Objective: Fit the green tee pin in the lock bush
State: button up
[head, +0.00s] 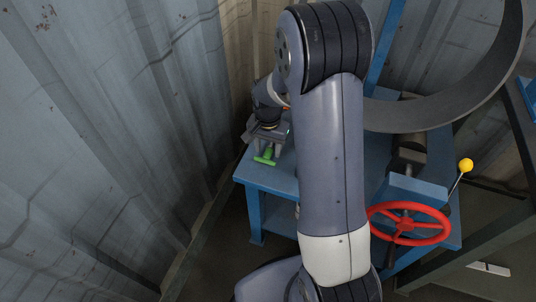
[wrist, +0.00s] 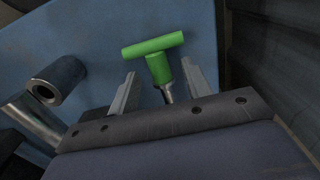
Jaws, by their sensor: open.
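The green tee pin (wrist: 158,58) lies in the wrist view with its crossbar at the far end and its stem pointing toward my gripper (wrist: 160,80). A metal shank shows below the green stem, and its lower end is hidden behind the gripper body. The two jaws are open, one on each side of the stem, with visible gaps. In the head view the green tee pin (head: 266,155) shows at my gripper, over the left corner of the blue bench. A hollow metal bush (wrist: 57,80), perhaps the lock bush, is to the left in the wrist view.
The blue bench (head: 262,178) carries a red handwheel (head: 408,223) and a lever with a yellow knob (head: 466,165) at the right. A large grey spiral strip (head: 440,115) curves above it. A corrugated wall (head: 110,130) stands close on the left.

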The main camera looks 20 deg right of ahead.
jog(key=shift+f, duration=0.65)
jog(key=shift+c, duration=0.6)
grip_shut()
